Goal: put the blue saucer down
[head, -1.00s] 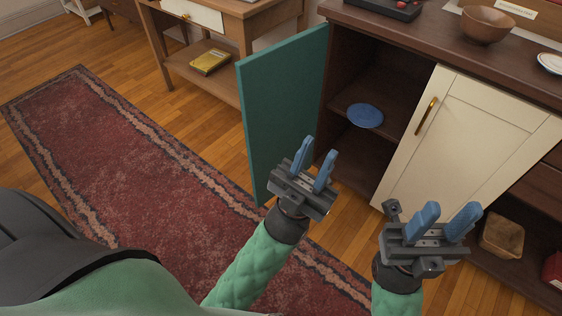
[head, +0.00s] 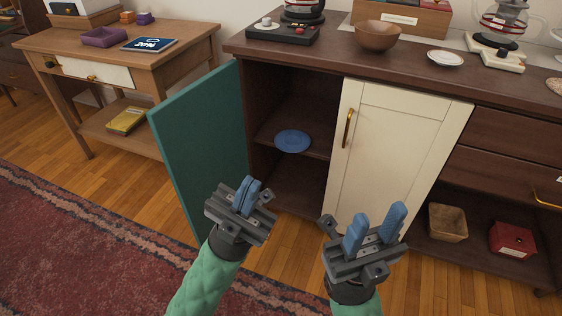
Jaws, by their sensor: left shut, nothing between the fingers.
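The blue saucer (head: 293,141) lies flat on the middle shelf inside the cabinet (head: 262,95), behind the open teal door (head: 200,140). No gripper touches it. My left gripper (head: 249,190) is shut and empty, in front of the cabinet opening and below the saucer in the picture. My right gripper (head: 377,225) is open and empty, in front of the closed cream door (head: 392,150).
The teal door stands out at the left of the opening. The cabinet top holds a wooden bowl (head: 378,36), a white saucer (head: 445,58) and a black device (head: 283,32). A basket (head: 447,222) and a red box (head: 512,239) stand on the low right shelf.

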